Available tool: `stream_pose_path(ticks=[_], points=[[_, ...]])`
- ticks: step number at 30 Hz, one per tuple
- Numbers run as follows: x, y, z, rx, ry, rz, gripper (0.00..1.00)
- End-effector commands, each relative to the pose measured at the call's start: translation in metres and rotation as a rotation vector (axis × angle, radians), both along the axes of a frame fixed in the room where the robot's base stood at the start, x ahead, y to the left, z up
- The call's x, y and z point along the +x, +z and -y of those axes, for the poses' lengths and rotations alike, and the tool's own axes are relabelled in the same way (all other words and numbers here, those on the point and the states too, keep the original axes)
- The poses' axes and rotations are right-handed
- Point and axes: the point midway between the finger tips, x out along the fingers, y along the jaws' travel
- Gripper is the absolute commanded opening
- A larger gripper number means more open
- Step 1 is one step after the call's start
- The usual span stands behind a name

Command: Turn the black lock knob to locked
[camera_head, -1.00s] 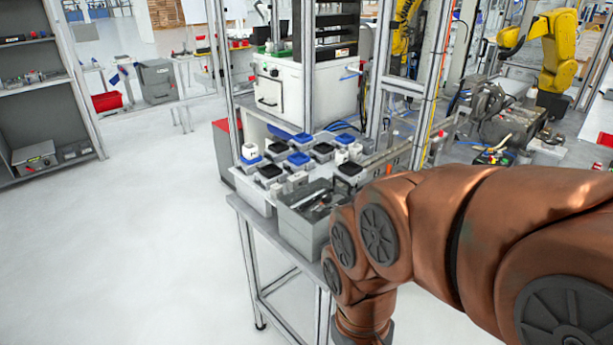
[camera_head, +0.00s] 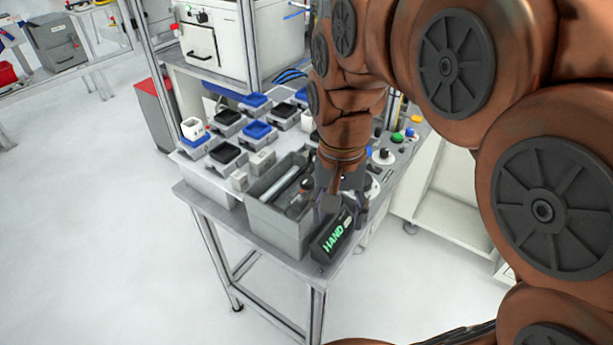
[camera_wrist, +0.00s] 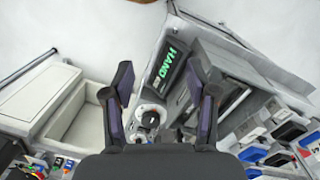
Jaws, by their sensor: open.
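A black knob (camera_wrist: 150,118) on a round white plate shows between my fingers in the wrist view. In the head view a black knob (camera_head: 383,154) on a white disc stands on the grey panel right of my wrist. I cannot tell whether these are the same knob, or how it is turned. My gripper (camera_wrist: 160,82) is open, its two dark fingers either side of the white plate and apart from it. In the head view my gripper (camera_head: 345,208) points down over the bench's front corner, and its wrist hides part of the panel.
A black display reading HAND (camera_head: 335,236) stands close beside my gripper. A grey bin (camera_head: 277,228) with tools is to its left. Several boxes with blue or black tops fill the bench behind. Green and yellow buttons (camera_head: 404,134) sit farther back on the panel.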

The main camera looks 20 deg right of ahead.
Motion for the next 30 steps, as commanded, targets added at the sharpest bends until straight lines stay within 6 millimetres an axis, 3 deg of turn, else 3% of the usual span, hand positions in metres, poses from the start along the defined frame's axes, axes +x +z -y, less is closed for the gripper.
stream_pose_path(ticks=[1,9,15,23,30], points=[[0.019,0.001,0.0,-0.005,-0.063,0.009,0.58],[0.101,0.022,-0.002,-0.025,-0.4,0.055,0.58],[0.136,0.031,-0.004,-0.03,-0.557,0.076,0.58],[0.147,0.03,-0.005,-0.03,-0.612,0.082,0.58],[0.145,0.009,-0.005,-0.031,-0.61,0.078,0.58]])
